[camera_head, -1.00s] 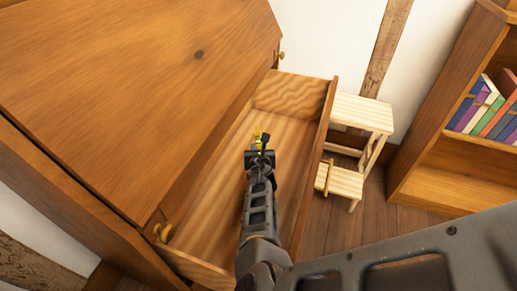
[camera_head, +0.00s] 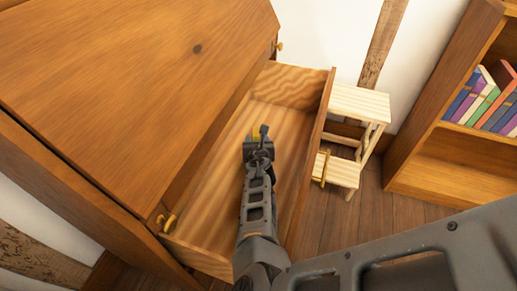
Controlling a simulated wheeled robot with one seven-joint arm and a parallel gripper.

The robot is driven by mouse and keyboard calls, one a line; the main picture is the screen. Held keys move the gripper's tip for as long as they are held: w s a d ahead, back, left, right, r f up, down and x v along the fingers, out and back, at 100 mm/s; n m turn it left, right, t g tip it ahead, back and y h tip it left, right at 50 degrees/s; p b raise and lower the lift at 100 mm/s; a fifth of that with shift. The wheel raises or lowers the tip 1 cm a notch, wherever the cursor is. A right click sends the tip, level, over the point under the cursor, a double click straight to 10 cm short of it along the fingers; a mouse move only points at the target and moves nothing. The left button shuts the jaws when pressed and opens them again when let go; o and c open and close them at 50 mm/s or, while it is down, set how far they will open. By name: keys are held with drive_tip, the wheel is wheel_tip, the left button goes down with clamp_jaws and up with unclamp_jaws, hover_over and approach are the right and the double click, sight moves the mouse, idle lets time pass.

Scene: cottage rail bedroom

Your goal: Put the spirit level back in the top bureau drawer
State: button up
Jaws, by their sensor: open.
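The top bureau drawer (camera_head: 213,185) is pulled out from the wooden bureau (camera_head: 130,90), and its pale inside shows. My gripper (camera_head: 259,138) reaches down into the drawer, over its floor, with its jaws open. A small yellow patch of the spirit level (camera_head: 256,131) shows at the fingertips. The rest of the level is hidden behind my gripper. I cannot tell whether the level rests on the drawer floor or touches a finger.
A small pale step stool (camera_head: 358,103) stands just right of the drawer front. A bookcase (camera_head: 440,160) with several books is at the right. The drawer floor around my gripper looks bare. Wooden floor (camera_head: 390,215) shows between the stool and my arm.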

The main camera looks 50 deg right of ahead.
drive_tip(key=p+v, duration=0.3)
drive_tip(key=v, duration=0.6)
drive_tip(key=shift+s+a+p, duration=0.15)
drive_tip(key=shift+s+p, duration=0.1)
drive_tip(key=shift+p, duration=0.05)
drive_tip(key=shift+r, duration=0.15)
